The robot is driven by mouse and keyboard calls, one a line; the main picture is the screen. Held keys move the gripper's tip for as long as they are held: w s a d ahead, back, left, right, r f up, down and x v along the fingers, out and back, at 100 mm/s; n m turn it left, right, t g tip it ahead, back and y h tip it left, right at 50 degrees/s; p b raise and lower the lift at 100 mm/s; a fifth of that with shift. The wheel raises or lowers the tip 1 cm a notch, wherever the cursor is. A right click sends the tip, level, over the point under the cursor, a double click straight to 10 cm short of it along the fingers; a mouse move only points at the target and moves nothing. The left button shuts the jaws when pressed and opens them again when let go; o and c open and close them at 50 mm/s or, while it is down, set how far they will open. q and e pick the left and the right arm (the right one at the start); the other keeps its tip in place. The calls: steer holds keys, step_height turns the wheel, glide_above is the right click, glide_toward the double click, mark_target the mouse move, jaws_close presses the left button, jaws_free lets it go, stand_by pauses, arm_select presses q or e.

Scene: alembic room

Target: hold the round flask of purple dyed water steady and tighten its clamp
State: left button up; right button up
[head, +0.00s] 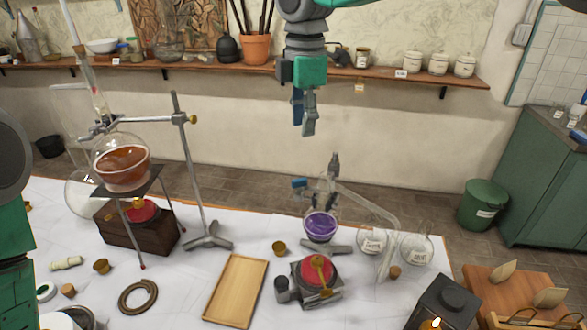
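The round flask of purple dyed water (320,226) is at the right of the middle of the white-covered table. Its clamp (302,184), with a blue part, shows near the flask neck; its screw is too small to make out. My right gripper (305,118) hangs fingers down, well above the flask and apart from it. Its two fingers overlap from this angle, so I cannot tell its opening, and nothing shows between them. My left arm shows only at the left edge; its gripper is out of view.
Glass tubing (372,208) runs right from the purple flask toward clear labelled flasks (416,249). A red-topped burner (319,272) stands in front. A wooden tray (236,290) lies left of it. An amber flask (122,168) and metal stand (189,165) stand at left.

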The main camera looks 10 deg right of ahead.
glide_above(299, 179)
steer(key=d, duration=0.2)
steer(key=f, duration=0.5)
steer(key=shift+a+f+p, duration=0.25)
steer(key=shift+p, duration=0.05)
steer(key=f, duration=0.2)
steer(key=a+f, duration=0.1)
steer(key=f, duration=0.2)
steer(key=a+f+p, duration=0.1)
steer(key=f, duration=0.1)
steer(key=shift+a+f, duration=0.2)
steer(key=shift+f, duration=0.1)
steer(key=shift+w+d+f, duration=0.1)
steer(key=shift+d+f, duration=0.25)
steer(key=shift+d, duration=0.7)
steer(key=c, duration=0.5)
steer(key=shift+a, duration=0.25)
jaws_close()
steer(key=shift+a+r, duration=0.1)
steer(key=shift+a, duration=0.3)
arm_select(q)
steer(key=shift+d+r, duration=0.25)
steer(key=shift+r, duration=0.75)
steer(key=shift+d, duration=0.1)
